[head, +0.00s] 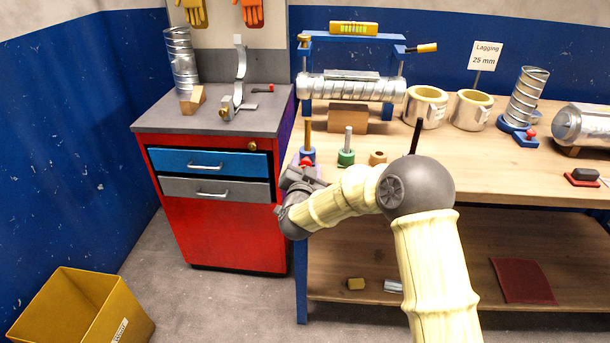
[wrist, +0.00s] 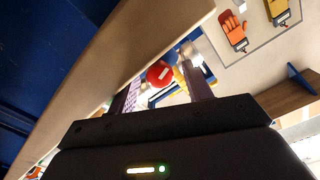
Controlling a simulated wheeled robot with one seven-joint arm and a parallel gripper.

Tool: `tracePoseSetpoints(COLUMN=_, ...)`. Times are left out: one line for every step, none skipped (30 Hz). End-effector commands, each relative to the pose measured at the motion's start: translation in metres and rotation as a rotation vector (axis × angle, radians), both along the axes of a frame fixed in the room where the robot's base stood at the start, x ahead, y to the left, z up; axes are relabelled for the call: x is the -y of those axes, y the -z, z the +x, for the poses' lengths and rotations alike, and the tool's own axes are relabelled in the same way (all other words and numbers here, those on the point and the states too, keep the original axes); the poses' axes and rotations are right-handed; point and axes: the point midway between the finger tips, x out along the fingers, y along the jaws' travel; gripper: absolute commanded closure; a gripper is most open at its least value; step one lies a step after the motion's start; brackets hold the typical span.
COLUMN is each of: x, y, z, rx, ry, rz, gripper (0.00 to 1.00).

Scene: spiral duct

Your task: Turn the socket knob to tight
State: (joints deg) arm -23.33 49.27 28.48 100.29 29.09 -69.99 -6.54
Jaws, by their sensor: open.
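A red knob (head: 305,162) sits at the front of a small blue socket base (head: 308,151) near the left end of the workbench. A brown post stands upright in that base. My gripper (head: 302,173) is at the bench's front left edge, close to the knob, and hides part of it. In the wrist view the red knob (wrist: 160,74) with a white mark lies between the two fingers of my gripper (wrist: 161,68), near the tips. The fingers are apart and no grip shows. I cannot tell whether a finger touches the knob.
A green-based post (head: 346,150) and a small tan piece (head: 377,158) stand right of the knob. A spiral duct (head: 350,88) lies behind in a blue frame. A red cabinet (head: 225,230) stands left of the bench. Another duct (head: 527,92) stands upright at the right.

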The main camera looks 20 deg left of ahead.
Motion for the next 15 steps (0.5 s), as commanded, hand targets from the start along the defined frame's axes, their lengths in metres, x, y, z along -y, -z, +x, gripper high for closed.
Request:
tracePoseSetpoints(x=0.000, y=0.000, z=-0.002, rx=0.000, ry=-0.001, rz=0.000, gripper=0.50)
tracePoseSetpoints(x=0.000, y=0.000, z=-0.004, rx=0.000, ry=-0.001, rz=0.000, gripper=0.50)
tracePoseSetpoints(x=0.001, y=0.000, z=-0.007, rx=0.000, ry=-0.001, rz=0.000, gripper=0.50)
tracePoseSetpoints(x=0.001, y=0.000, z=-0.010, rx=-0.001, ry=-0.002, rz=-0.001, gripper=0.50)
tracePoseSetpoints(x=0.002, y=0.001, z=-0.013, rx=-0.002, ry=-0.002, rz=-0.001, gripper=0.50)
tracePoseSetpoints(x=0.003, y=0.000, z=-0.018, rx=-0.001, ry=-0.003, rz=-0.001, gripper=0.50)
tracePoseSetpoints(x=0.004, y=0.000, z=-0.022, rx=-0.001, ry=-0.003, rz=-0.001, gripper=0.50)
tracePoseSetpoints(x=0.005, y=0.000, z=-0.027, rx=-0.001, ry=-0.003, rz=-0.001, gripper=0.50)
tracePoseSetpoints(x=0.007, y=0.000, z=-0.034, rx=-0.001, ry=-0.004, rz=-0.002, gripper=0.50)
tracePoseSetpoints(x=0.008, y=0.000, z=-0.039, rx=0.000, ry=-0.004, rz=-0.002, gripper=0.50)
tracePoseSetpoints(x=0.009, y=0.000, z=-0.044, rx=0.000, ry=-0.004, rz=-0.002, gripper=0.50)
tracePoseSetpoints(x=0.011, y=0.000, z=-0.051, rx=-0.001, ry=-0.003, rz=-0.001, gripper=0.50)
tracePoseSetpoints(x=0.013, y=0.001, z=-0.057, rx=0.000, ry=-0.003, rz=-0.002, gripper=0.50)
tracePoseSetpoints(x=0.014, y=0.000, z=-0.062, rx=0.000, ry=-0.003, rz=-0.002, gripper=0.50)
tracePoseSetpoints(x=0.015, y=0.000, z=-0.070, rx=0.000, ry=-0.004, rz=-0.002, gripper=0.50)
